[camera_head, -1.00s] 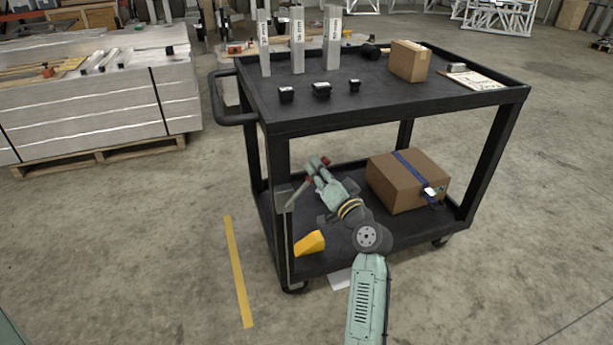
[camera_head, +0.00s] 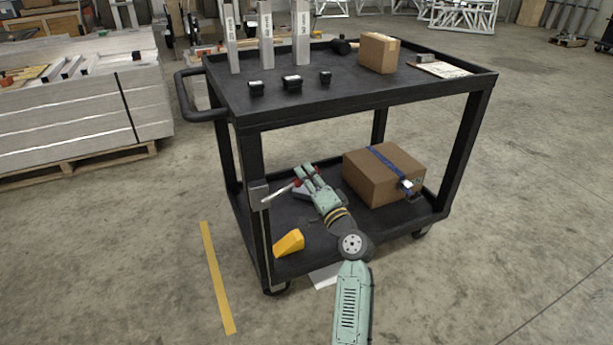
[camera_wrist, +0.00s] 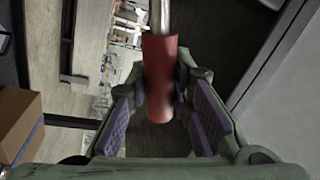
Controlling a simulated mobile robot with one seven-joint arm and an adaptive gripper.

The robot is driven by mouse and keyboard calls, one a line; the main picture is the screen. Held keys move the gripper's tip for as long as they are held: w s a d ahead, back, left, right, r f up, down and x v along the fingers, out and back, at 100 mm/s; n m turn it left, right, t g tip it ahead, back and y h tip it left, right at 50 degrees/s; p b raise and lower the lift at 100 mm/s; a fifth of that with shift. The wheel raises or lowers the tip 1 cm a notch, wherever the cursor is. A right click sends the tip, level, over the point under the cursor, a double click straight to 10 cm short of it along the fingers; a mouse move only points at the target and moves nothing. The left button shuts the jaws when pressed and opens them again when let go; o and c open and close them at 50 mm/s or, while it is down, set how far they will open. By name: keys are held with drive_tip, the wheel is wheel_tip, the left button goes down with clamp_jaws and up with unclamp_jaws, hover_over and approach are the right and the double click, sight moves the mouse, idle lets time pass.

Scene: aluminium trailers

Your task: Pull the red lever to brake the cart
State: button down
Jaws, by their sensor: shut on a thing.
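The red lever is a metal rod (camera_head: 280,193) with a red cylindrical grip (camera_wrist: 160,80). It runs from a grey bracket (camera_head: 258,195) on the near left post of the black cart (camera_head: 350,110), tilted slightly up to the right. My gripper (camera_head: 303,178) is at the lever's free end, over the cart's lower shelf. In the wrist view, the red grip sits between my two fingers (camera_wrist: 162,95), and the gripper is shut on it. The fingers hide part of the grip in the head view.
A cardboard box (camera_head: 384,176) with a blue strap and a yellow wedge (camera_head: 289,243) are on the lower shelf, near my arm. Metal profiles, small black parts and a smaller box (camera_head: 378,53) stand on top.

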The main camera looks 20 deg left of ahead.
drive_tip(key=shift+f, duration=0.15)
drive_tip(key=c, duration=1.4)
unclamp_jaws()
wheel_tip(320, 180, up, 10)
drive_tip(key=shift+r, duration=0.1)
drive_tip(key=shift+d, duration=0.1)
